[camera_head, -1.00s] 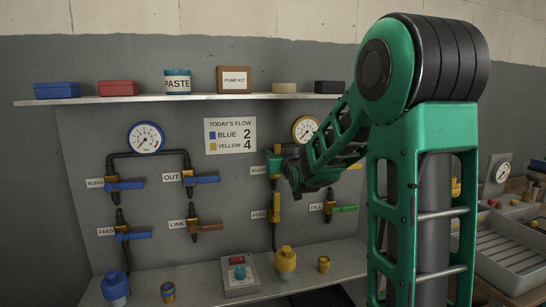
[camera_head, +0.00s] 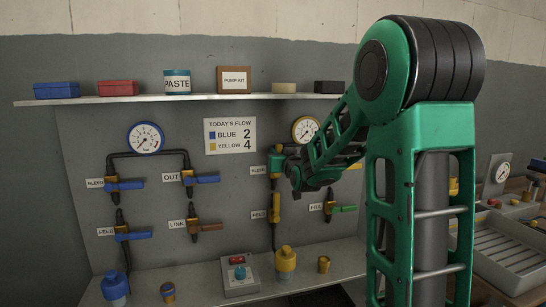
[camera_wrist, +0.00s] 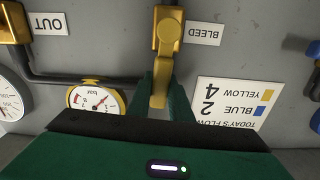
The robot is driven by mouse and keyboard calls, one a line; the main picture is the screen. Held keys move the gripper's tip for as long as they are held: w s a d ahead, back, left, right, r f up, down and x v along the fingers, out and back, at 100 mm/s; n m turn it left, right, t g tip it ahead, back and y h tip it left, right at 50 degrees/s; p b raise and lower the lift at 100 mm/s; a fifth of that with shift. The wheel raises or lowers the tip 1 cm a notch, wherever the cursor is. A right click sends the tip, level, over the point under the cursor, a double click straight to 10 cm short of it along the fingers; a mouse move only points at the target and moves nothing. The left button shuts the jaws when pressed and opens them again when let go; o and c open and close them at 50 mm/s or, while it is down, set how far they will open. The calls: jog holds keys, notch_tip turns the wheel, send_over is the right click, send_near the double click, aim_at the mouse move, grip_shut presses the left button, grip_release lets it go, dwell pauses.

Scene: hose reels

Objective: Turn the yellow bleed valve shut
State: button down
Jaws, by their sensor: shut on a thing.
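The yellow bleed valve (camera_wrist: 168,32) is near the top middle of the wrist view, which is upside down, beside its BLEED label. Its yellow handle (camera_wrist: 158,98) runs straight from the valve body towards my gripper, pointing up on the panel. My gripper (camera_wrist: 161,92) is shut on this handle, with one green finger on each side. In the head view my gripper (camera_head: 277,158) is at the panel, below and left of the yellow-rimmed gauge (camera_head: 305,129), and hides most of the valve.
The yellow feed valve (camera_head: 275,208) is just below my gripper, its handle upright. The fill valve (camera_head: 330,208) with a green handle is to its right. The flow sign (camera_head: 230,136) is to the left. A shelf (camera_head: 200,98) with boxes and a tin runs above.

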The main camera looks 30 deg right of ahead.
jog(key=s+d+f+m, duration=0.2)
jog(key=d+f+m, duration=0.4)
jog(key=m, duration=1.1)
jog(key=shift+d+f, duration=0.25)
jog(key=shift+f, duration=0.6)
jog(key=c, duration=1.6)
grip_release()
jog(key=shift+w, duration=0.1)
jog(key=v, duration=1)
jog(key=shift+s+a, duration=0.1)
jog(key=shift+s, duration=0.2)
